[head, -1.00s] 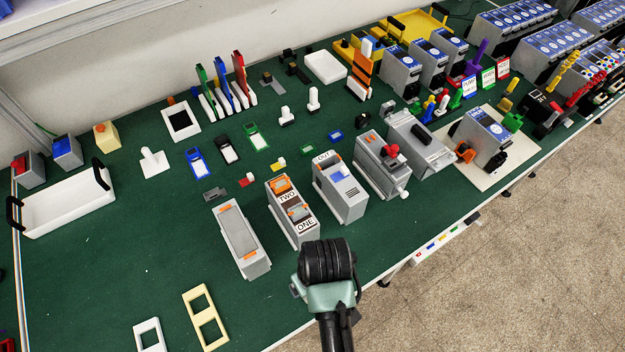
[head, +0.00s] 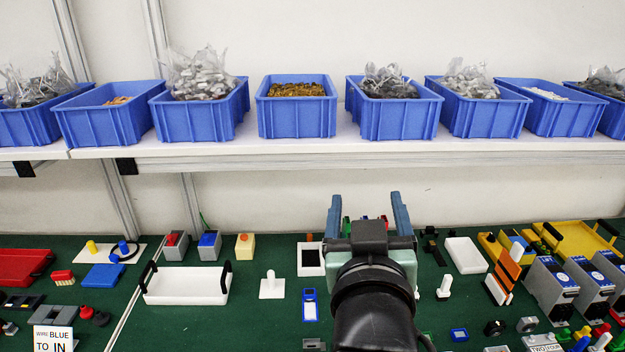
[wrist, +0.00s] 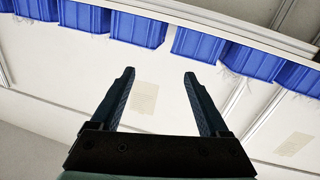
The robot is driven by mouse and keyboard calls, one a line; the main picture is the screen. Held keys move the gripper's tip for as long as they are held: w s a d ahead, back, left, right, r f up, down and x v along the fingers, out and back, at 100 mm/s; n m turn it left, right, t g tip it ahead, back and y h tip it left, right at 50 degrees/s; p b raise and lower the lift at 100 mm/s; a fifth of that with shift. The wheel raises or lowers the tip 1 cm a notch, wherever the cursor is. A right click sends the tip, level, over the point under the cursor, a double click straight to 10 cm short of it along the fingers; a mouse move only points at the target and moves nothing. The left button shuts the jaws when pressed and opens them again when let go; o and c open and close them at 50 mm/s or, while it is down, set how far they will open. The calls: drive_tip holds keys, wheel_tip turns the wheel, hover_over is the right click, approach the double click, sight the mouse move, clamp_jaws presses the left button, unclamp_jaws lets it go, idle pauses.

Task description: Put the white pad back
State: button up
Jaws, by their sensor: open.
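A plain white flat block (head: 466,255), which looks like the white pad, lies on the green bench mat toward the back right in the head view. A thin white plate with an upright peg (head: 272,286) stands further left. My gripper (head: 367,203) is open and empty, with its two fingers pointing up and toward the back wall. It blocks part of the mat behind it, left of the white block. In the wrist view the open fingers (wrist: 159,75) have only the wall and shelf beyond them, and no pad shows there.
A shelf (head: 350,148) with several blue bins (head: 297,112) of parts runs along the wall above the bench. A white handled tray (head: 187,285) and a black-centred white frame (head: 311,259) lie left. An orange-and-white rack (head: 505,270) and grey modules (head: 553,287) crowd the right.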

drive_tip(key=s+a+r+t, duration=0.2)
drive_tip(key=s+r+t, duration=0.1)
drive_tip(key=r, duration=0.5)
drive_tip(key=s+a+r+t+y, duration=0.1)
drive_tip(key=s+a+r+t, duration=0.1)
drive_tip(key=s+r, duration=0.4)
drive_tip(key=s+a+r+t, duration=0.3)
drive_tip(key=s+r+t, duration=0.1)
drive_tip(key=r, duration=0.8)
drive_tip(key=shift+s+t+y, duration=0.2)
drive_tip(key=shift+t+y, duration=0.2)
drive_tip(key=shift+t, duration=0.1)
drive_tip(key=shift+r, duration=0.1)
